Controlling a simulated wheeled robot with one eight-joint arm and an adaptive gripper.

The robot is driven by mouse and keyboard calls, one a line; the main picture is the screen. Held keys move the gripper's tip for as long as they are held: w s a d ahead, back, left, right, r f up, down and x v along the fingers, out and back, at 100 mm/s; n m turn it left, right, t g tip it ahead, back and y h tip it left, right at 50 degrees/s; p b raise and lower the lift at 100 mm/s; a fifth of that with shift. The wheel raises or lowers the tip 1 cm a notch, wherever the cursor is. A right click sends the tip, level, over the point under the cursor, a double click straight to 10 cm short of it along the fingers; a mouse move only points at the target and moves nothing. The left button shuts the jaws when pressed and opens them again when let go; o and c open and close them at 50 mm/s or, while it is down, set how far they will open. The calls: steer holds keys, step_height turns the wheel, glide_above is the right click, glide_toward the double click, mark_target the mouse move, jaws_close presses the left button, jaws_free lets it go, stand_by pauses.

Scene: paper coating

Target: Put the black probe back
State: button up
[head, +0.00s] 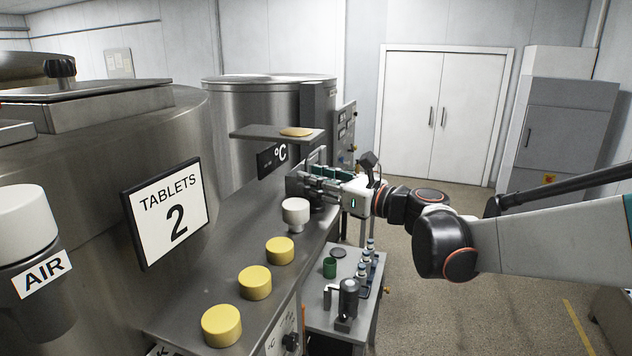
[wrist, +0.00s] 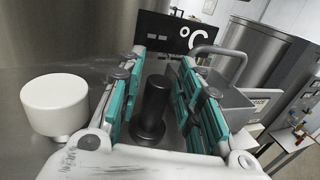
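The black probe (wrist: 154,105) is a dark upright cylinder with a wider round foot, standing on the steel ledge (wrist: 90,80). In the wrist view it is between the green-padded fingers of my gripper (wrist: 162,66), with a gap visible on both sides. My gripper (head: 308,182) is open and reaches in over the ledge from the right in the head view. There, the gripper largely hides the probe. The black °C sign (wrist: 185,32) is just behind the probe, and it also shows in the head view (head: 273,157).
A white knob (wrist: 55,105) stands left of the probe. Several yellow caps (head: 255,283) line the ledge nearer me. A grey box with a handle (wrist: 232,100) is right of the fingers. A steel shelf (head: 265,132) overhangs behind. A cart (head: 318,300) with bottles stands below.

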steer(key=shift+s+d+r, duration=0.1)
steer(key=shift+s, duration=0.05)
steer(key=shift+r, duration=0.2)
steer(key=b+v, duration=0.2)
steer(key=v, duration=1)
steer(key=shift+f, duration=0.1)
